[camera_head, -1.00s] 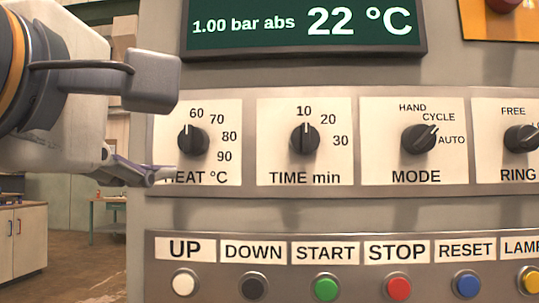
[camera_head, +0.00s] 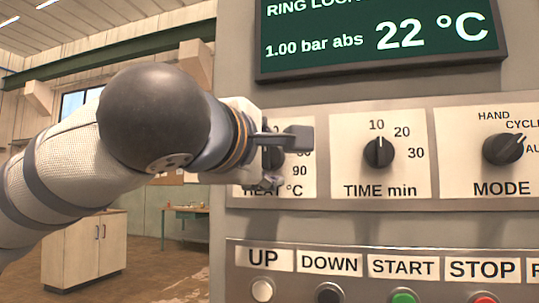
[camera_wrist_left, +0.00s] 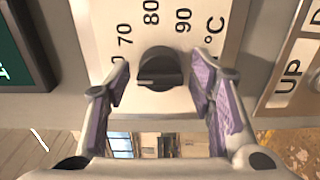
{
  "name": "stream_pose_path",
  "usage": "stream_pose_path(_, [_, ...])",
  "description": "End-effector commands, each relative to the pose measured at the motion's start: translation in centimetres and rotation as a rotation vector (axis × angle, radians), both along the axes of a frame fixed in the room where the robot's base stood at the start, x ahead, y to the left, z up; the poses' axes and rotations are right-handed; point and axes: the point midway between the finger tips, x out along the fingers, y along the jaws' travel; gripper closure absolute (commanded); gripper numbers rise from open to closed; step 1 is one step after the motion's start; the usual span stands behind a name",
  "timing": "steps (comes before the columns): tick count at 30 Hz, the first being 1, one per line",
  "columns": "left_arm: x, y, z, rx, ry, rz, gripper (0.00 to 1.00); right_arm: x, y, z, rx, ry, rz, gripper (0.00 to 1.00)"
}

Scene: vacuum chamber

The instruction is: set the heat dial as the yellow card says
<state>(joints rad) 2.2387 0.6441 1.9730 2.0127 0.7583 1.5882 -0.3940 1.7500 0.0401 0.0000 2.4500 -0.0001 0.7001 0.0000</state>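The heat dial (camera_wrist_left: 160,68) is a black knob on a white plate marked HEAT °C (camera_head: 300,185). In the left wrist view its white pointer line faces picture left, toward the low end of the scale; 70, 80 and 90 are readable, and the 60 is hidden by a finger. My left gripper (camera_wrist_left: 160,78) is open, with one purple-padded finger on each side of the knob and gaps visible between. In the head view the left gripper (camera_head: 288,160) covers most of the dial. The yellow card is not in view. My right gripper is not in view.
The time dial (camera_head: 378,152) and mode dial (camera_head: 503,149) sit to the right. A display (camera_head: 380,35) above reads 22 °C. Below is a row of buttons, including UP (camera_head: 262,290) and START (camera_head: 404,297). A cabinet (camera_head: 85,250) stands behind at left.

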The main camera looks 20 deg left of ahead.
Motion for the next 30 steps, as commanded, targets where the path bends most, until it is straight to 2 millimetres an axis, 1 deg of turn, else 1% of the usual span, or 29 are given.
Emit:
stream_pose_path(1, [-0.01,0.01,0.01,0.000,0.000,0.000,0.67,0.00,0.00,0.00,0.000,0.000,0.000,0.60])
stream_pose_path(2, [-0.02,0.01,0.00,0.000,0.000,0.000,0.74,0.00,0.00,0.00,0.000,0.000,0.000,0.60])
stream_pose_path(3, [-0.02,0.01,0.00,0.000,0.000,0.000,0.83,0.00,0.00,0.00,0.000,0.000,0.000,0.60])
stream_pose_path(5, [-0.02,0.01,0.00,0.000,0.000,0.000,0.95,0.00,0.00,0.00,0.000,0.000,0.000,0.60])
stream_pose_path(11, [-0.02,0.02,0.00,0.007,0.000,0.000,0.95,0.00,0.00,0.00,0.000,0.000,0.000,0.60])
stream_pose_path(17, [-0.04,0.07,0.05,0.072,-0.003,0.001,0.95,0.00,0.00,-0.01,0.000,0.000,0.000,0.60])
stream_pose_path(30, [-0.08,0.08,0.10,0.406,-0.016,0.003,0.95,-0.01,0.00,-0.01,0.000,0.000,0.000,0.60])
